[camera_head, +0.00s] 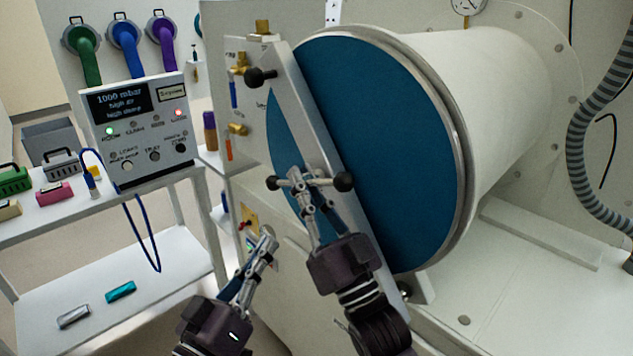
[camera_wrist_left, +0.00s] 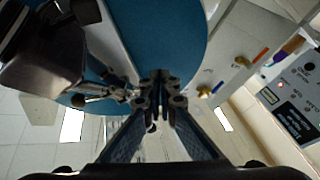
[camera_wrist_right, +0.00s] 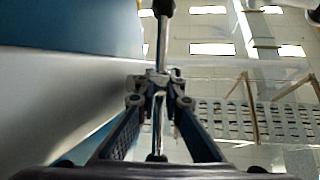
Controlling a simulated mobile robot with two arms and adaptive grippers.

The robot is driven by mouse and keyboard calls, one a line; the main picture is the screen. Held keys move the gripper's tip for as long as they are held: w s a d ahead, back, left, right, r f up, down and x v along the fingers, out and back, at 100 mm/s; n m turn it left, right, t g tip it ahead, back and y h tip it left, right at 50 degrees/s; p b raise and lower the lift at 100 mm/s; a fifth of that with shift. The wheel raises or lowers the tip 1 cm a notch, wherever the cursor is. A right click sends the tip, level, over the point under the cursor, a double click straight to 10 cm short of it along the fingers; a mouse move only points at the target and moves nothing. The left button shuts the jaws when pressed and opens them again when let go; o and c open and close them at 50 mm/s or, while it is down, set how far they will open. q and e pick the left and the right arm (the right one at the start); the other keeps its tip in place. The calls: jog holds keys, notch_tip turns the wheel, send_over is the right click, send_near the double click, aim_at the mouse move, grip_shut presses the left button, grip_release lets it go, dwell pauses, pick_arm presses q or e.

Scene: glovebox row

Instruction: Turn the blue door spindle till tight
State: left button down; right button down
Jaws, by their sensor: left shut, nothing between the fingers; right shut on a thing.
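The blue round door (camera_head: 385,130) closes the end of a white cylinder, with a pale bar (camera_head: 318,130) slanting across it. The spindle handle (camera_head: 322,182) is a thin metal rod with black knobs (camera_head: 343,181) at its ends, low on this bar. My right gripper (camera_head: 296,178) is shut on the spindle handle, between its knobs. In the right wrist view the rod (camera_wrist_right: 162,45) runs up and down through the fingertips. My left gripper (camera_head: 268,238) is shut and empty, below and left of the handle. The left wrist view shows its closed fingertips (camera_wrist_left: 160,88) in front of the door.
A panel with brass fittings and a black knob (camera_head: 260,77) stands left of the door. A control box (camera_head: 140,130) reads 1000 mbar, with a green and a red light. A shelf (camera_head: 160,260) holds small coloured items. A ribbed hose (camera_head: 590,130) hangs at the right.

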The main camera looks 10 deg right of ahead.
pick_arm(q)
jog(key=s+d+r+m+h, duration=0.1)
jog(key=s+r+h, duration=0.1)
jog(key=s+r, duration=0.35)
jog(key=s+d+r+h, duration=0.1)
jog(key=s+r+h, duration=0.1)
jog(key=r, duration=0.6)
notch_tip(320, 180, up, 4)
send_over(317, 184)
jog(key=s+a, duration=0.2)
jog(key=shift+s+d+f+t, duration=0.15)
jog(key=shift+d+f, duration=0.1)
jog(key=shift+f, duration=0.35)
jog(key=shift+s+d+f+t, duration=0.1)
jog(key=shift+d+f, duration=0.2)
jog(key=shift+f, duration=0.25)
jog(key=shift+s+d+f+t, duration=0.15)
jog(key=shift+d+f, duration=0.1)
jog(key=shift+f, duration=0.35)
